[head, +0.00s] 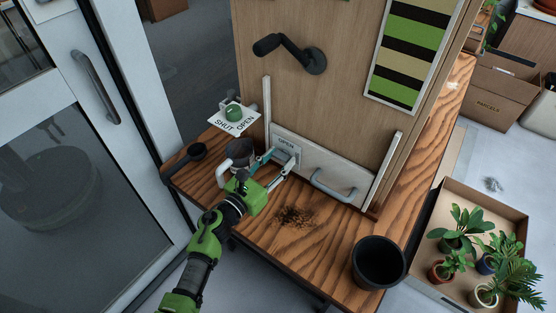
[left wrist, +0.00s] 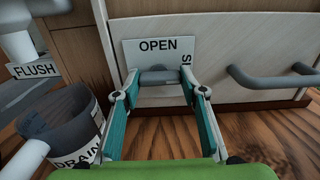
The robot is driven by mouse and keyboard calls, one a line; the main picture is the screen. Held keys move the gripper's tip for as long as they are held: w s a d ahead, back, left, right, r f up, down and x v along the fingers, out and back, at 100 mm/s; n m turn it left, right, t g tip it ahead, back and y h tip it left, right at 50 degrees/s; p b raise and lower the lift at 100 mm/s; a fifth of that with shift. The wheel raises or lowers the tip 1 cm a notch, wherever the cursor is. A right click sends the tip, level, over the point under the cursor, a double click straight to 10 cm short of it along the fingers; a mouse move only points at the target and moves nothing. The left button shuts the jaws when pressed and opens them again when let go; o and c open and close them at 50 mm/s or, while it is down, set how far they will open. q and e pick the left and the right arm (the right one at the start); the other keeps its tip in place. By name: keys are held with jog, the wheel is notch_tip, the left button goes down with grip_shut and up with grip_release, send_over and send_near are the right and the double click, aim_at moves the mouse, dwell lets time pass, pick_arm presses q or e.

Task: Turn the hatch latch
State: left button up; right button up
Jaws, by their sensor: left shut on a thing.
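The hatch is a pale panel low on the wooden board, with a grey bar handle (head: 335,188) that also shows in the left wrist view (left wrist: 270,80). Left of the handle is a white plate (left wrist: 184,47) reading OPEN, with a second word partly hidden. The grey latch (left wrist: 160,76) lies across this plate, roughly level. My left gripper (head: 283,158) reaches it from the front, with one finger at each end of the latch, and is shut on it. Part of the latch is hidden by the fingers in the head view. My right gripper is not in view.
A black lever (head: 290,52) juts out above. Spilled soil (head: 297,215) and a black pot (head: 379,262) are on the wooden bench.

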pick_arm(q)
jog(key=shift+n, duration=0.3)
jog(key=n, duration=0.8)
jog(key=shift+p, duration=0.35)
jog(key=n, duration=0.4)
jog(key=shift+n+p, duration=0.3)
jog(key=shift+n, duration=0.1)
jog(key=n, duration=0.4)
jog(key=shift+p, duration=0.35)
jog(key=shift+n, duration=0.3)
jog(key=o, duration=1.1)
jog(key=shift+o, duration=0.2)
